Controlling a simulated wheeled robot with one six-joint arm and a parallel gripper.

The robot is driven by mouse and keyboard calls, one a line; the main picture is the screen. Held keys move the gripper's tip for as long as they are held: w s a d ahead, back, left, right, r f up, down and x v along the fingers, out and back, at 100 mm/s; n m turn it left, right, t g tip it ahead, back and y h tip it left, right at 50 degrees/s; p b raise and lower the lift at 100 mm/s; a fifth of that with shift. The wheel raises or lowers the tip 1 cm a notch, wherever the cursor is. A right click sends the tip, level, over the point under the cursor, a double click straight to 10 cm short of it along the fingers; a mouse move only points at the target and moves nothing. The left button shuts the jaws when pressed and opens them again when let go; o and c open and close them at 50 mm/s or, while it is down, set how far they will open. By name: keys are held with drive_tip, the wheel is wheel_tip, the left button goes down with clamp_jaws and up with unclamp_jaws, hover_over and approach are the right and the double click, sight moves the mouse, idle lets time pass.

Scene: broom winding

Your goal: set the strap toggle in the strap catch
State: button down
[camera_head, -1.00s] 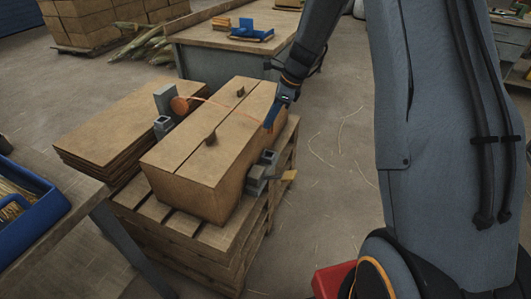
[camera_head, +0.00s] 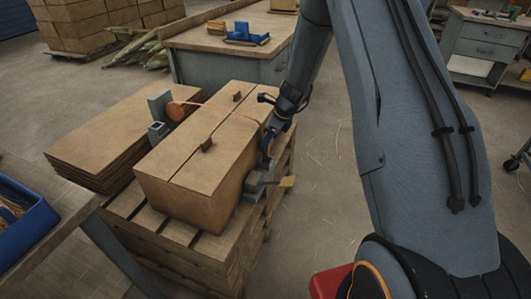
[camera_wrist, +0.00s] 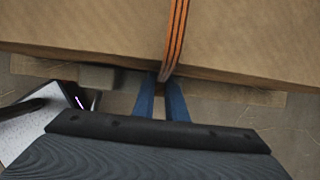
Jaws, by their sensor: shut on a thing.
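The orange strap (camera_head: 218,109) runs from the round spool at the left across the carton top and bends down over the right edge. My gripper (camera_head: 266,156) is low beside the carton's right side, just above the grey strap catch (camera_head: 256,183) on the pallet edge. The wrist view shows its blue fingers (camera_wrist: 165,88) closed at the strap's end, with the strap (camera_wrist: 176,38) coming over the carton edge to them. The strap toggle is hidden between the fingers. I cannot tell whether it touches the catch.
The long carton (camera_head: 190,165) sits on a wooden pallet (camera_head: 190,238), with dark knobs on its top. A spool (camera_head: 175,110) and grey brackets stand at its left, beside stacked boards (camera_head: 105,140). Floor to the right is clear.

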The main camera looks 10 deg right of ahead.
sight(264, 155)
drive_tip(key=shift+f, duration=2.15)
drive_tip(key=shift+f, duration=0.1)
drive_tip(key=c, duration=1.8)
unclamp_jaws()
drive_tip(key=v, duration=1.1)
drive_tip(key=s+d+r+n+g+h, duration=0.1)
drive_tip(key=s+r+n, duration=0.3)
drive_tip(key=s+n, duration=0.3)
drive_tip(key=s+d+r+n+h, duration=0.1)
drive_tip(key=s+r+n, duration=0.4)
drive_tip(key=s, duration=1)
drive_tip(key=s+d+r+n+g+h, duration=0.1)
drive_tip(key=s+r+n, duration=0.3)
drive_tip(key=s+n, duration=0.6)
drive_tip(key=shift+s+r+n+g+h, duration=0.3)
drive_tip(key=shift+s+r+n, duration=0.1)
drive_tip(key=shift+s, duration=0.25)
